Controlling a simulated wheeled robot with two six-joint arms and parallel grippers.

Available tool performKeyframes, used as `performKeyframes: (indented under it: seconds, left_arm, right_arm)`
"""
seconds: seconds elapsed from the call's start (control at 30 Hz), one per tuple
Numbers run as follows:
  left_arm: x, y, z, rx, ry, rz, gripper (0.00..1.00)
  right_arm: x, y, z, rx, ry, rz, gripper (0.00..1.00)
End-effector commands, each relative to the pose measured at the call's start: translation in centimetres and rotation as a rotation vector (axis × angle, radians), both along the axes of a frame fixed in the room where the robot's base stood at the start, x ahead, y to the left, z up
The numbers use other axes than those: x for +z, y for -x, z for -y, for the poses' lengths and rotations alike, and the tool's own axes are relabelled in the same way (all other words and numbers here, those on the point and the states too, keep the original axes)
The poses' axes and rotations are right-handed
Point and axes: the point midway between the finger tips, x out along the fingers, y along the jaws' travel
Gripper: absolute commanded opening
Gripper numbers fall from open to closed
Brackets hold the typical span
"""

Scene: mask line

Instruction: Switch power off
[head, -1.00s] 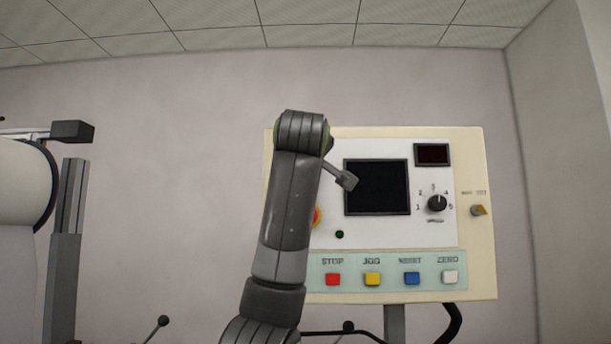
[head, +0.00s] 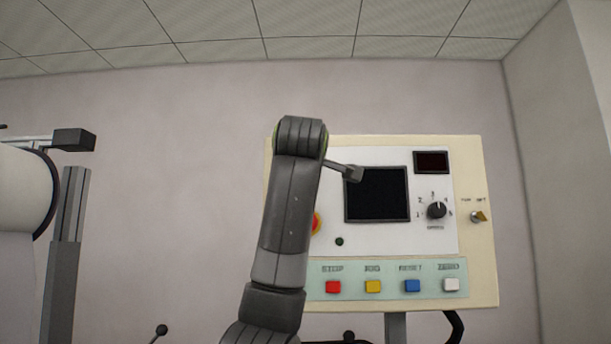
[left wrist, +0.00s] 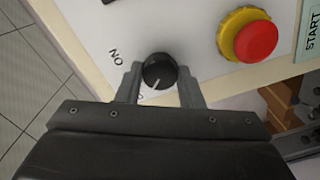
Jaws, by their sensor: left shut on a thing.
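In the left wrist view a round black knob (left wrist: 158,73) with a white pointer line sits on the pale panel. An "ON" label is beside it, and a second label is mostly hidden by my gripper. The pointer line slants toward that hidden label, away from "ON". My left gripper (left wrist: 160,72) is shut on the knob, one finger on each side. In the head view my left arm covers the left part of the control panel (head: 489,265), hiding the knob and the fingers. My right gripper is in neither view.
Beside the knob is a red emergency button (left wrist: 256,40) on a yellow ring, partly showing in the head view (head: 316,222). The panel also carries a dark screen (head: 377,194), a numbered dial (head: 436,210), a key switch (head: 478,217) and a row of coloured buttons (head: 373,287).

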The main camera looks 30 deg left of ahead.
Motion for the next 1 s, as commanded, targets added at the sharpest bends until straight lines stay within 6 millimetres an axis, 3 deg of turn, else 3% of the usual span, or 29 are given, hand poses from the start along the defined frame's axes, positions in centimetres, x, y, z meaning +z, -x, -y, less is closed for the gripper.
performKeyframes:
  seconds: [0.03,0.07,0.23,0.53,0.67,1.0]
  left_arm:
    - [-0.1,0.0,0.0,0.000,0.002,-0.001,0.11]
    - [-0.1,0.0,0.0,0.000,0.002,-0.001,0.35]
    - [0.0,0.0,0.0,0.000,0.000,-0.001,0.56]
    - [0.0,0.1,0.1,0.000,0.000,0.000,0.56]
    - [-0.1,1.1,0.8,-0.001,-0.001,0.002,0.56]
    - [-0.1,7.8,4.9,-0.003,-0.001,0.005,0.56]
  right_arm:
    - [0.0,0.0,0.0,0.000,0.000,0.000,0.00]
    - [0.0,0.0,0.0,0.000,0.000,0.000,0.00]
    - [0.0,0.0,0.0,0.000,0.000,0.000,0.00]
    - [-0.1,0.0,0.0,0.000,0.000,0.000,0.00]
    - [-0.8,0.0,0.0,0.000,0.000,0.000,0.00]
    - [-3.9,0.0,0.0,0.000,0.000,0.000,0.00]
